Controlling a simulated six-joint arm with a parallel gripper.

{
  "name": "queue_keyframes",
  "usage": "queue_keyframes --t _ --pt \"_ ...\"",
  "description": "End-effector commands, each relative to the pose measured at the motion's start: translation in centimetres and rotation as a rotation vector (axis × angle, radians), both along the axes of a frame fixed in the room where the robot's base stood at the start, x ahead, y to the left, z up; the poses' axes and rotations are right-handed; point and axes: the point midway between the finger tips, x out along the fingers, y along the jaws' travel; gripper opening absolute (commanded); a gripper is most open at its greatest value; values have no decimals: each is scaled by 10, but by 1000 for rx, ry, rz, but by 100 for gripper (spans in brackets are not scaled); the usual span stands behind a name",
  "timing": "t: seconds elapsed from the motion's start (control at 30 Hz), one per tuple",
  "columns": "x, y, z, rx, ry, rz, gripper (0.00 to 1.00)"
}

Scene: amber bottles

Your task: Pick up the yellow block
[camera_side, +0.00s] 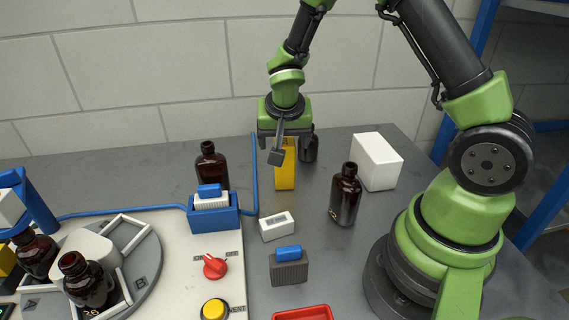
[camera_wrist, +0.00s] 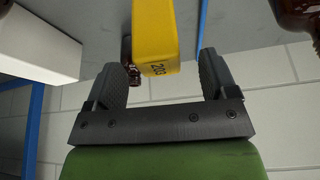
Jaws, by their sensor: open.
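The yellow block (camera_side: 285,171) stands upright on the grey table in the side view, beneath my gripper (camera_side: 285,148). In the wrist view the yellow block (camera_wrist: 154,35) shows dark printed digits near its end. My gripper (camera_wrist: 165,75) is open there, with one dark finger on each side of the block's near end. Gaps show between the block and both fingers in the wrist view. In the side view a finger hides part of the block's upper end.
Amber bottles stand close by: one (camera_side: 309,147) just behind the block, one (camera_side: 344,195) to the right, one (camera_side: 211,166) to the left. A white box (camera_side: 376,161) stands at the right. A blue cable (camera_side: 255,180) runs left of the block. A small white device (camera_side: 277,226) lies in front.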

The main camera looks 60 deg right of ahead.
Motion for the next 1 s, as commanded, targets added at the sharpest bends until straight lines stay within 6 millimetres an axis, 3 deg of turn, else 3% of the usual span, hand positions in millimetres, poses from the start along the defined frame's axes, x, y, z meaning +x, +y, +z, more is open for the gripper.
queue_keyframes --t 0.3,0.63,0.67,0.9,1.0 --pt "7 -13 -36 1 5 -1 79" --pt "9 -15 -42 2 0 -1 79" --pt "9 -15 -42 2 1 -1 76" --pt "9 -15 -42 2 1 -1 21" --pt "9 -15 -42 2 1 -1 21"
